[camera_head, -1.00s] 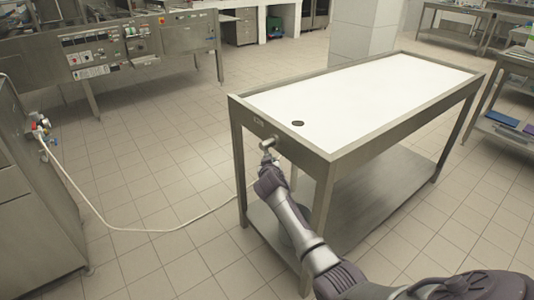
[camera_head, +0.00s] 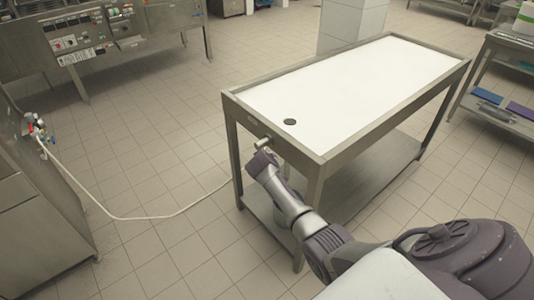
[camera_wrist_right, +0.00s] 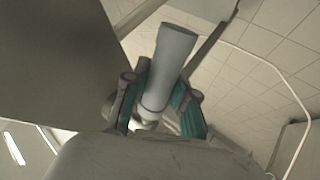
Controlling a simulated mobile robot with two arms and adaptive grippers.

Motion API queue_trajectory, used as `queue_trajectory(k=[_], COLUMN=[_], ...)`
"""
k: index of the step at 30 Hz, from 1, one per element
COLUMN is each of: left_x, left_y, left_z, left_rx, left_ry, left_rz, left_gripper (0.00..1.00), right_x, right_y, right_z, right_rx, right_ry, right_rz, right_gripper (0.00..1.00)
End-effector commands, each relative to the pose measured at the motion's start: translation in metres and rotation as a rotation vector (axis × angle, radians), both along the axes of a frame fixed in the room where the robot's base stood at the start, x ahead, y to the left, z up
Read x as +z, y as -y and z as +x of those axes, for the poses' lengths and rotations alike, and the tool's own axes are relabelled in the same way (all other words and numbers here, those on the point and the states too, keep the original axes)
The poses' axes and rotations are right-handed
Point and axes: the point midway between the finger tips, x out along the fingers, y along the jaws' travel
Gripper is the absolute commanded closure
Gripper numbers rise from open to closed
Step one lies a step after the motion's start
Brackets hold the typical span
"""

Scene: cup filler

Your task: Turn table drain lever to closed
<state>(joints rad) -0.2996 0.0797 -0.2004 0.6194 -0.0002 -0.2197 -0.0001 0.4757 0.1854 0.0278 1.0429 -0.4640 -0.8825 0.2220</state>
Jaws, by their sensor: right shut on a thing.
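The steel table (camera_head: 345,150) with a white top stands in the middle of the head view. The handle's far joint is partly hidden by my gripper. My left gripper is not in view.
A white hose (camera_head: 150,216) runs along the tiled floor from the steel cabinet (camera_head: 45,215) at left to near the table's leg. A control-panel bench (camera_head: 100,35) stands at the back left. A shelf unit (camera_head: 500,95) is at right. The floor left of the table is mostly clear.

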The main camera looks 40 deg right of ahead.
Motion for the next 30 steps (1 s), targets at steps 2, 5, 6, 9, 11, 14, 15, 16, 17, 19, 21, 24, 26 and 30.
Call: queue_trajectory(k=[2,5,6,9,11,14,15,16,17,19,21,24,26,30], left_x=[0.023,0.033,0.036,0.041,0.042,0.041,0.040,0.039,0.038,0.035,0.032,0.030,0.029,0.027], left_y=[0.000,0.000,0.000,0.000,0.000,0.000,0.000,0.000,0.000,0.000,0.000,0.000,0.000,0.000], left_z=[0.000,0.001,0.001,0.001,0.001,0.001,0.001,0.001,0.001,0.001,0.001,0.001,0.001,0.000], left_rx=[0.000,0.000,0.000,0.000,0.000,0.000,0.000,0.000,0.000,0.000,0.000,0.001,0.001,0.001], left_ry=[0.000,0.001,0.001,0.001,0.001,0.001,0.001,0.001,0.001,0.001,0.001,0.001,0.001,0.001], left_rz=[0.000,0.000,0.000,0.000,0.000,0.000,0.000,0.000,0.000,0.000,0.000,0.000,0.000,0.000], left_gripper=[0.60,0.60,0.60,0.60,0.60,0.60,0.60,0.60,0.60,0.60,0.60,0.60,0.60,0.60], right_x=[0.015,0.019,0.020,0.023,0.025,0.028,0.029,0.030,0.031,0.032,0.034,0.036,0.038,0.040], right_y=[0.000,0.000,0.000,0.000,0.000,0.000,0.000,0.000,0.000,0.000,0.000,0.000,0.000,0.001], right_z=[-0.001,-0.004,-0.005,-0.006,-0.007,-0.008,-0.009,-0.009,-0.009,-0.009,-0.009,-0.010,-0.010,-0.011], right_rx=[-0.001,0.001,0.001,0.001,0.001,0.001,0.001,0.001,0.001,0.001,0.002,0.002,0.003,0.002], right_ry=[-0.075,-0.168,-0.204,-0.291,-0.339,-0.414,-0.441,-0.458,-0.477,-0.513,-0.544,-0.579,-0.595,-0.615], right_rz=[-0.004,-0.013,-0.015,-0.023,-0.027,-0.033,-0.034,-0.037,-0.038,-0.040,-0.044,-0.047,-0.048,-0.050], right_gripper=[1.00,1.00,1.00,1.00,1.00,1.00,1.00,1.00,1.00,1.00,1.00,1.00,1.00,1.00])
